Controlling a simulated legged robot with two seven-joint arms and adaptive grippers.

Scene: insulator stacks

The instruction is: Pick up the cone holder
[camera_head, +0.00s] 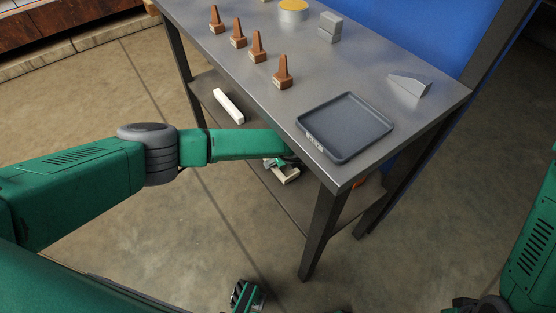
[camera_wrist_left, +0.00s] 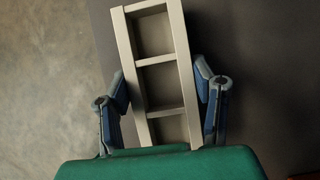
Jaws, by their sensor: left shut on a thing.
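The cone holder (camera_wrist_left: 157,60) is a pale beige open frame with a row of compartments, seen in the left wrist view. My left gripper (camera_wrist_left: 164,100) has a blue-grey finger on each side of it and is shut on it near its close end. In the head view my left gripper (camera_head: 280,163) is partly hidden by my forearm and the tabletop edge. A pale part of the holder (camera_head: 288,175) shows there, over the lower shelf. A dark and green part of my body shows at the bottom edge; I cannot tell whether it is my right gripper.
Several brown cones (camera_head: 283,75) stand in a row on the grey table (camera_head: 340,60). A dark tray (camera_head: 345,125) sits near its front right corner. A white bar (camera_head: 228,106) lies on the lower shelf (camera_head: 262,150). The table leg (camera_head: 322,235) stands right of my left gripper.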

